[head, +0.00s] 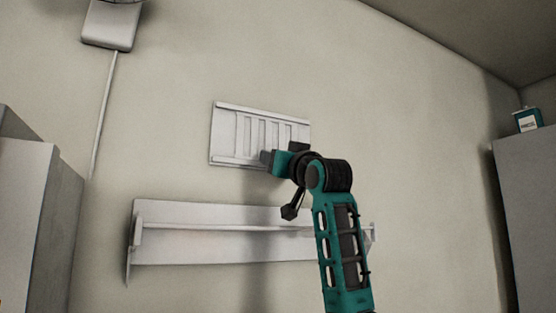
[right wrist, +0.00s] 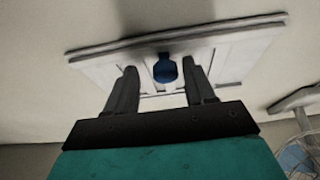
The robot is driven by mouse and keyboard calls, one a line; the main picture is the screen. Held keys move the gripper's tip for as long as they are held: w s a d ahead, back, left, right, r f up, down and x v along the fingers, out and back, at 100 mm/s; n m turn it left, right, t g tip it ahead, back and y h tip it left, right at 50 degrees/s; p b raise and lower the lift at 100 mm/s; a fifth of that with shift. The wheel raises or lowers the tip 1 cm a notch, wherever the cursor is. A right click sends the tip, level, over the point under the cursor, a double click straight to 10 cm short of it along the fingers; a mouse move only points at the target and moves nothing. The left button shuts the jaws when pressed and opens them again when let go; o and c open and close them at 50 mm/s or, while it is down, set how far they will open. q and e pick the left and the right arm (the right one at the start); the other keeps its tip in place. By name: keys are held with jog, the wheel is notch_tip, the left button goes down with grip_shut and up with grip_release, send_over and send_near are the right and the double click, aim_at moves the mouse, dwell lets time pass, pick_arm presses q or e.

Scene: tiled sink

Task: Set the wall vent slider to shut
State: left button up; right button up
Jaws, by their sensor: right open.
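The wall vent (head: 226,135) is a pale slatted plate on the wall, near the middle of the head view. It also shows in the right wrist view (right wrist: 95,68). A blue slider knob (right wrist: 165,68) stands out from it in the wrist view; my gripper hides it in the head view. My right gripper (head: 272,158) is at the vent's lower right part. In the wrist view its two dark fingers (right wrist: 160,72) are apart, one on each side of the knob, with gaps visible. Whether the fingertips touch the plate is unclear. My left gripper is out of view.
A pale wall rack with a rail (head: 190,248) is below the vent, partly behind my right arm. A grey wall box (head: 108,30) with a cord is at upper left. Cabinets stand at left (head: 25,215) and right (head: 530,200); a teal can (head: 527,120) sits on the right one.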

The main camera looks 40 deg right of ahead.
jog(key=shift+a, duration=0.1)
jog(key=b+v, duration=0.4)
jog(key=v, duration=0.9)
dwell(0.4)
